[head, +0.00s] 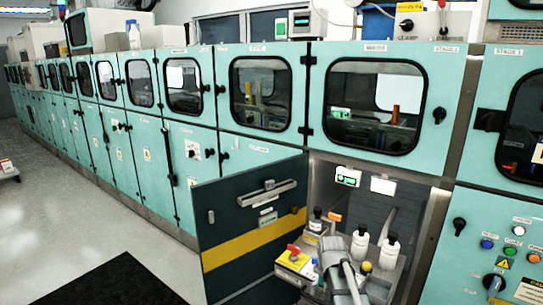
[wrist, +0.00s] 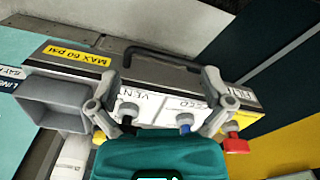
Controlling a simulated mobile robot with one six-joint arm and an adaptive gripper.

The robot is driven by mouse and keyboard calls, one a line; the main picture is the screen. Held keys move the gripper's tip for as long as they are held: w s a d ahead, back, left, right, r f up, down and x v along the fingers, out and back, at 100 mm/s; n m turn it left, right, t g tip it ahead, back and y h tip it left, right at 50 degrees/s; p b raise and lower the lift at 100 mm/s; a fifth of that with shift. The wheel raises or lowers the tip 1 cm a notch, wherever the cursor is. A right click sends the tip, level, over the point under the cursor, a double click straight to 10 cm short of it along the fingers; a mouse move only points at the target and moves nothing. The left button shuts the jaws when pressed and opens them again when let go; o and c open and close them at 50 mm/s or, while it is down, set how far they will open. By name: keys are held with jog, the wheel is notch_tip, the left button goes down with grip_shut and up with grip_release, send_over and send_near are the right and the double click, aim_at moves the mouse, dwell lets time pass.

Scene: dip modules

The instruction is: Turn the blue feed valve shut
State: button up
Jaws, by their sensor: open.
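The blue feed valve shows in the wrist view as a small blue handle (wrist: 185,122) below a white label strip. It lies between the finger lines in the picture, nearer the right finger, partly hidden by the teal gripper body. My gripper (wrist: 158,98) is open, its grey fingers spread wide with nothing between them held. Whether a finger touches the valve cannot be told. In the head view my gripper (head: 334,256) is over the valve panel inside the open cabinet, and the blue handle (head: 315,262) shows small beside it.
A red handle (wrist: 237,145) is right of the blue one and a black handle (wrist: 128,125) left. A grey box-shaped part (wrist: 52,102) is at the left. White bottles (head: 389,252) stand right of my gripper. The dark cabinet door (head: 235,222) hangs open at the left.

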jog(key=s+n, duration=0.3)
jog(key=s, duration=0.9)
notch_tip(320, 180, up, 15)
jog(key=p, duration=1.5)
jog(key=shift+s+a+r, duration=0.15)
jog(key=shift+r, duration=0.05)
jog(key=w+f+n+b, duration=0.1)
jog(key=w, duration=2.8)
jog(key=shift+d+f, duration=0.3)
jog(key=shift+d, duration=0.1)
jog(key=shift+f, duration=0.15)
notch_tip(320, 180, down, 14)
jog(key=b, duration=1.4)
jog(key=shift+r, duration=0.25)
